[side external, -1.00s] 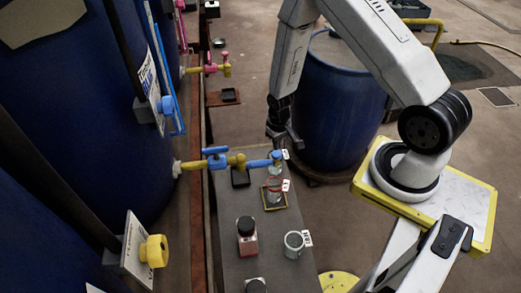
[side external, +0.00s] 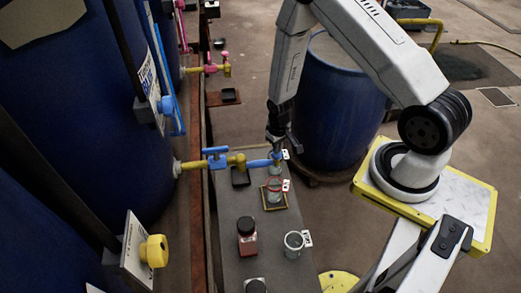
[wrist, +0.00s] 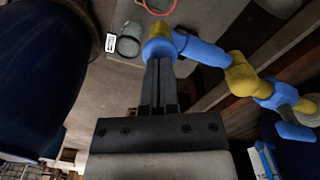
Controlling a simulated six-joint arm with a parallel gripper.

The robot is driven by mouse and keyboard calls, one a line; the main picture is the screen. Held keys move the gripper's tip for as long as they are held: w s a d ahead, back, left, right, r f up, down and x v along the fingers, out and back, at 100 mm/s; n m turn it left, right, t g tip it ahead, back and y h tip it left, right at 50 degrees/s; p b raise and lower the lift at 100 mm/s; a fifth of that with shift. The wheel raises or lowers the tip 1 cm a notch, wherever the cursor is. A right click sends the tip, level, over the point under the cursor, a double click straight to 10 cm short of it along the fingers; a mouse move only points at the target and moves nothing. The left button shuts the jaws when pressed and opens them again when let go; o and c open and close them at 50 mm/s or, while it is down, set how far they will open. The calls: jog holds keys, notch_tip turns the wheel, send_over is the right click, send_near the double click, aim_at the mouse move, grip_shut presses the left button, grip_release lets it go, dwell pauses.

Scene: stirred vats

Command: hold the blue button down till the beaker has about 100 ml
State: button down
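The blue button (side external: 277,155) is on the outer end of the blue and yellow tap, above the bench. My gripper (side external: 278,147) points down with its tips at the button, apparently touching it. In the wrist view my fingers (wrist: 160,64) are together, with nothing visible between them, and their tips meet the blue and yellow tap end (wrist: 158,46). The clear beaker (side external: 274,189) stands upright under the tap end, on a yellow-edged square, with a red ring around it. A pale greenish tint shows inside it; I cannot read the level.
A blue tap handle (side external: 216,157) sits along the pipe from the vat. A blue barrel (side external: 340,110) stands close behind my gripper.

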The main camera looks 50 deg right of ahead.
jog(key=shift+f, duration=0.65)
dwell(1.4)
jog(key=shift+r, duration=4.05)
jog(key=shift+r, duration=0.85)
jog(key=shift+f, duration=3.3)
jog(key=shift+f, duration=0.2)
